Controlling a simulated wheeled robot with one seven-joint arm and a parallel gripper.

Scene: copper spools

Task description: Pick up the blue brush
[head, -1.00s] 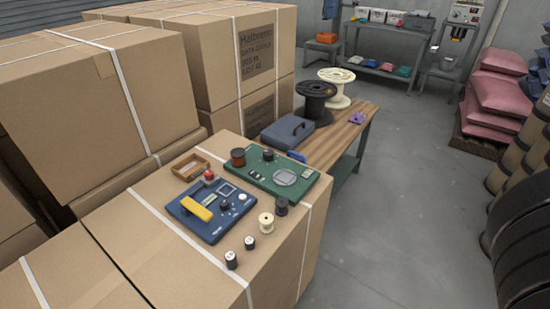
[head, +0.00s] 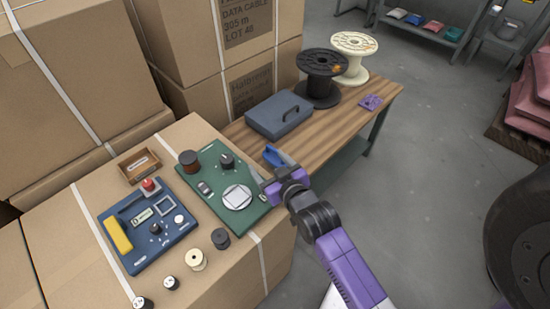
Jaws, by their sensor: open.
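A small blue object (head: 272,154), which looks like the blue brush, lies at the near left end of the wooden bench. Its lower part is hidden behind my gripper, so I cannot see its full shape. My purple and grey gripper (head: 270,168) is open, with its fingers close to the blue object in the picture. I cannot tell whether they touch it. Nothing shows held between the fingers.
The carton in front carries a green panel (head: 222,180), a blue panel (head: 147,248), a wooden tray (head: 140,166) and several small spools. The bench (head: 330,118) holds a blue-grey case (head: 279,116), a black spool (head: 320,78) and a cream spool (head: 350,58).

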